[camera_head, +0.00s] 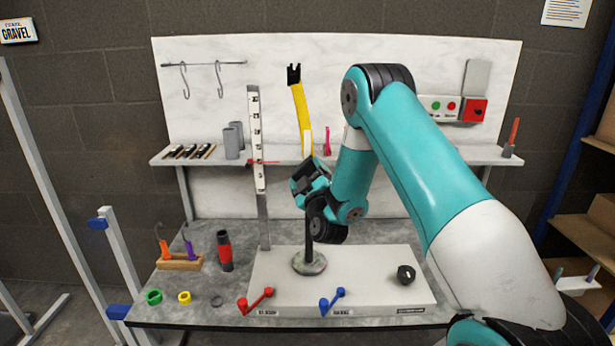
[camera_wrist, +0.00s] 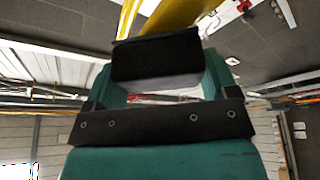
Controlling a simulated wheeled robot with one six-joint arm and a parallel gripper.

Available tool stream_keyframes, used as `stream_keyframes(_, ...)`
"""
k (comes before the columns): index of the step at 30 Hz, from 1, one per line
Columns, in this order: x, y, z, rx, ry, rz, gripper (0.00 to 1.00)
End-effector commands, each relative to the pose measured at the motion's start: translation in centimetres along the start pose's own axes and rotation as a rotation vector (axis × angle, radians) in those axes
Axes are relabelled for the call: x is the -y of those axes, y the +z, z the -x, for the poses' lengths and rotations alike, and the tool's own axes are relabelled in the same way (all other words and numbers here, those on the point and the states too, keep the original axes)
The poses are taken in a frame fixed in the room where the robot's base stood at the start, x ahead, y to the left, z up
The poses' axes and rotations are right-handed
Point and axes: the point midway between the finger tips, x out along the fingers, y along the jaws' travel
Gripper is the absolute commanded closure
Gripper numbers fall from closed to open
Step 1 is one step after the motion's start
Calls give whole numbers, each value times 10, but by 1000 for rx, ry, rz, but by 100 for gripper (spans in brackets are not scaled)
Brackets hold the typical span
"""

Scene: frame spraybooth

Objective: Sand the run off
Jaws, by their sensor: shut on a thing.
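A yellow tube (camera_head: 300,108) with a black forked top and a white lower part stands upright over the bench. A dark stand with a round base (camera_head: 309,263) rises below it; the join is hidden behind my gripper. My gripper (camera_head: 311,178) is at the tube's lower end. In the wrist view a black block (camera_wrist: 157,58) sits between the teal fingers, and my gripper (camera_wrist: 158,84) is shut on it. The yellow tube (camera_wrist: 172,15) passes just beyond the block; whether they touch I cannot tell. No run in the paint can be made out.
A measuring post (camera_head: 257,140) with a red pointer stands left of the tube. The shelf (camera_head: 220,153) is behind. On the bench are a red-and-black cylinder (camera_head: 225,251), a wooden tool holder (camera_head: 180,262), red levers (camera_head: 256,300), blue levers (camera_head: 332,301) and a black knob (camera_head: 405,274).

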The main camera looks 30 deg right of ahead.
Motion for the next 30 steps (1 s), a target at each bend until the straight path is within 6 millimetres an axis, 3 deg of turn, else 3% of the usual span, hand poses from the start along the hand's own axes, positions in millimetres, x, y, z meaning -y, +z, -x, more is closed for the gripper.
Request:
stream_keyframes(3,-12,-11,-4,0,0,0,39)
stream_keyframes(10,-14,-12,-8,1,-1,0,39)
stream_keyframes(30,17,18,4,4,-4,2,39)
